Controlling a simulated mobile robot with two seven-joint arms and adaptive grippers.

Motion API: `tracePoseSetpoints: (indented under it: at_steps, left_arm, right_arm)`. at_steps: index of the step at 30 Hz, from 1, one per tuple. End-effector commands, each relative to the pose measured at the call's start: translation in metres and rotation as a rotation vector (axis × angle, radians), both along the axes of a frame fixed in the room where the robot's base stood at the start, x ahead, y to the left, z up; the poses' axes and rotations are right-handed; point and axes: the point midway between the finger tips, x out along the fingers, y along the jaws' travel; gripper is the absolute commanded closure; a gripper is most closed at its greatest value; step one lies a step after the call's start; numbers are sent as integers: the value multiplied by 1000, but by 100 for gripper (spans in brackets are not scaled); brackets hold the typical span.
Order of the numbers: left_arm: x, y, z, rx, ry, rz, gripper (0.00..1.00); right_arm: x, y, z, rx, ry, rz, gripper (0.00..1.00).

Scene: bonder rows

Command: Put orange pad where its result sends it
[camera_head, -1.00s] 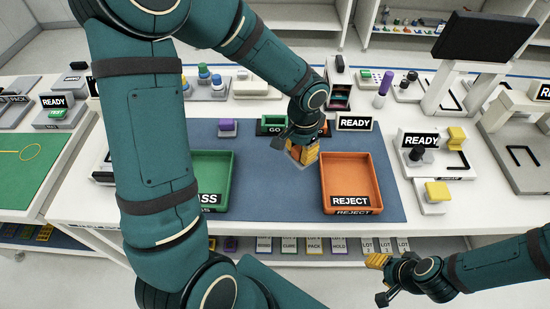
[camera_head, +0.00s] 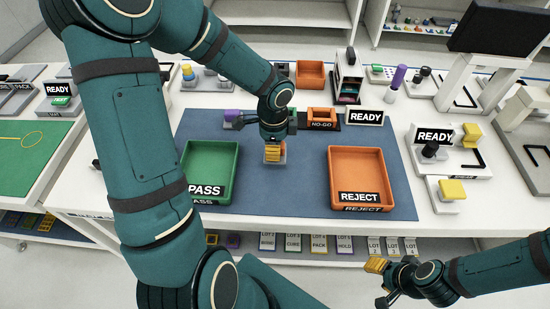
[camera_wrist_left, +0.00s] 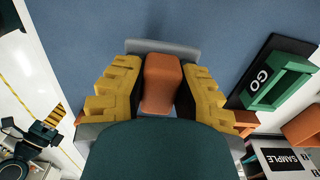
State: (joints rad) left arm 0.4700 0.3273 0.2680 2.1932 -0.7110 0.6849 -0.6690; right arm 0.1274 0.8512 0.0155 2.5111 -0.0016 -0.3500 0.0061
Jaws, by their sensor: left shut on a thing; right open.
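My left gripper (camera_head: 272,151) is shut on the orange pad (camera_wrist_left: 163,83), which shows between its yellow fingers in the left wrist view. A grey plate edge shows at the pad's end. The gripper is over the blue mat, between the green PASS tray (camera_head: 233,170) and the orange REJECT tray (camera_head: 391,178), nearer PASS. Whether the pad touches the mat I cannot tell. Behind the gripper is an orange NO-GO block (camera_head: 322,118); a green GO block (camera_wrist_left: 278,82) shows in the left wrist view. My right gripper (camera_head: 380,282) is open and empty at the lower right.
A READY sign (camera_head: 365,118) stands right of the NO-GO block. A station with another READY sign (camera_head: 435,136) stands at the right.

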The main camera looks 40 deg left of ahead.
Motion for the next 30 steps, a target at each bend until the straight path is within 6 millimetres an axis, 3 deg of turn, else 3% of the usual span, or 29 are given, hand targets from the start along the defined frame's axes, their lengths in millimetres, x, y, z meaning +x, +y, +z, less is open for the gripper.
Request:
tracePoseSetpoints:
  at_steps: [11, 23, 24, 25, 30]
  left_arm:
    - [0, 0, -40, -1, 1, 0, 100]
    - [0, 0, -44, 0, -1, 1, 100]
    - [0, 0, -44, 1, -1, 1, 62]
    - [0, 0, -44, 1, -1, 1, 52]
    - [0, 0, -43, 1, -1, 1, 49]
  right_arm:
    - [0, 0, -14, 0, 0, 2, 53]
    - [1, 0, -17, 0, -2, 2, 53]
    - [1, 0, -16, -1, -3, 1, 53]
    - [1, 0, -16, 0, -2, 2, 53]
    - [1, 0, -16, 0, -2, 2, 53]
